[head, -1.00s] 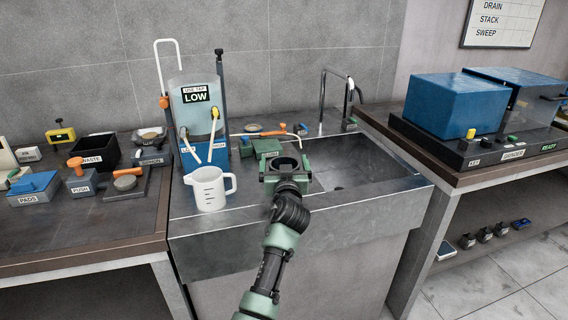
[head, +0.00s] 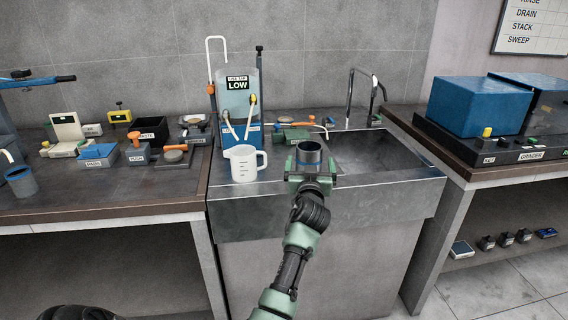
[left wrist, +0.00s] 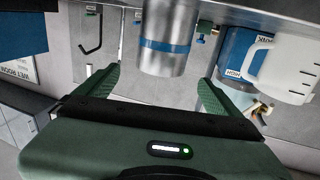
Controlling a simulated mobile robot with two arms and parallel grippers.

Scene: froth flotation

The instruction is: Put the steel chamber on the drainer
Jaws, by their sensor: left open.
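The steel chamber (head: 309,153), an upright open-topped grey cylinder, is at the sink's left side on the drainer area (head: 272,172). Its base is hidden by my left gripper (head: 311,182), so I cannot see the contact. In the left wrist view, which looks upside down, the chamber (left wrist: 166,40) has a blue band and a shiny end. It lies between and beyond the two open green fingers of the left gripper (left wrist: 158,88), with gaps on both sides. The right gripper is not in view.
A white measuring jug (head: 243,164) stands close left of the chamber, before a blue-based tank (head: 238,100). The sink basin (head: 375,152) is to the right. A green block (head: 293,135) stands behind. Blue boxes (head: 482,105) sit on the right bench.

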